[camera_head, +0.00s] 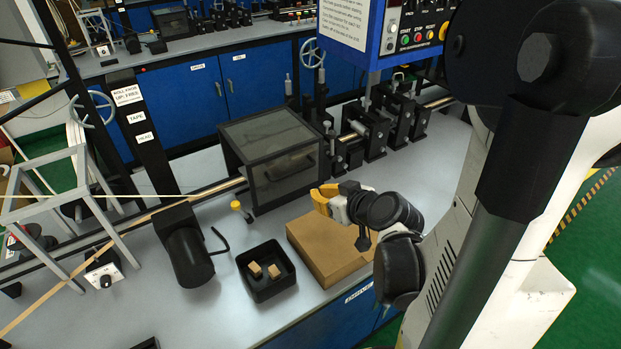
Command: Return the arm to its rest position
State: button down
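My gripper (322,198) is at the end of my arm, which comes in from the right side of the view. Its yellow fingers hover over or beside the back edge of a brown cardboard box (318,252) on the bench. The fingers are small here, and I cannot tell whether they are open or shut. I see nothing held between them. My arm's wrist and forearm hide part of the box's right side and the bench behind it.
A black tray (249,287) with small tan blocks (265,270) stands left of the box. A dark covered housing (237,146) stands behind the gripper. A yellow-knobbed lever (237,206) and a black motor (188,255) are to the left. A control panel (408,30) hangs above.

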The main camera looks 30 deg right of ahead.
jog(key=shift+s+f, duration=0.2)
jog(key=s+a+r+g, duration=0.2)
jog(key=s+a+r, duration=0.2)
jog(key=a, duration=0.3)
jog(key=s+a+r+g, duration=0.3)
jog(key=s+a, duration=0.1)
jog(key=a, duration=0.3)
jog(key=shift+s+a+r, duration=0.2)
jog(key=shift+s+r, duration=0.05)
jog(key=shift+r, duration=0.1)
